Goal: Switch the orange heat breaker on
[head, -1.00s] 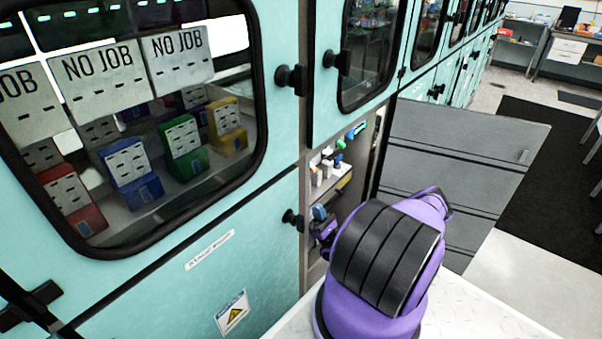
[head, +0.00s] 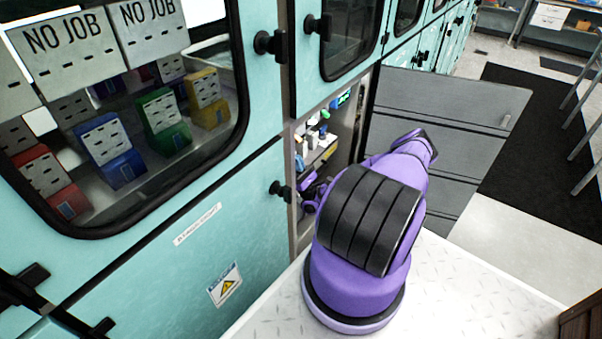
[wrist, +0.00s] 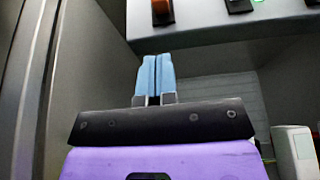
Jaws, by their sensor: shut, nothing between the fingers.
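The orange heat breaker (wrist: 162,9) shows at the top of the wrist view as an orange rocker in a dark frame, on the front of a grey panel. It is cut off by the picture's top edge, and I cannot tell its position. My gripper (wrist: 155,76) has its two light-blue fingers together, with nothing between them. In the wrist picture the fingertips are just below the orange breaker, and I see no contact. In the head view I cannot make out the breaker, and my purple arm reaches into the open cabinet bay (head: 320,150).
A black switch (wrist: 238,5) with a green light sits right of the orange breaker. A white block (wrist: 294,150) stands at the lower right of the wrist view. The grey open door (head: 440,115) stands right of my arm. A teal panel (head: 170,240) borders the bay's left.

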